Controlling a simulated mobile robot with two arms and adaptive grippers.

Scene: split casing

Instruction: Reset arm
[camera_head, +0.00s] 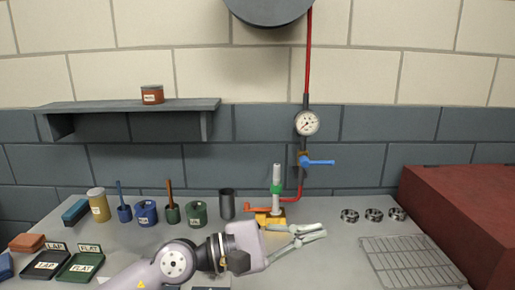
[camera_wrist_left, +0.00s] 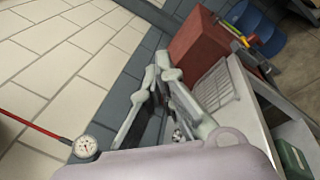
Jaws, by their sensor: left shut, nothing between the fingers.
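My left arm comes in from the bottom of the head view, and its left gripper (camera_head: 318,232) points right over the grey bench. Its pale fingers are together at the tips with nothing between them. In the left wrist view the fingers of the left gripper (camera_wrist_left: 163,66) also come together at their tips, empty. The gripper is just right of the yellow-based fixture (camera_head: 268,219) with its white and green post. In the picture it lies left of the metal rings and the wire rack. I cannot tell its exact height above the bench. My right gripper is not in view.
Metal rings (camera_head: 374,215) and a wire rack (camera_head: 409,262) lie on the right, beside a red block (camera_head: 460,220). Pots, a dark cup (camera_head: 227,204) and labelled trays (camera_head: 82,265) stand left. A gauge (camera_head: 307,123) and blue-handled valve (camera_head: 318,162) sit on the wall pipe.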

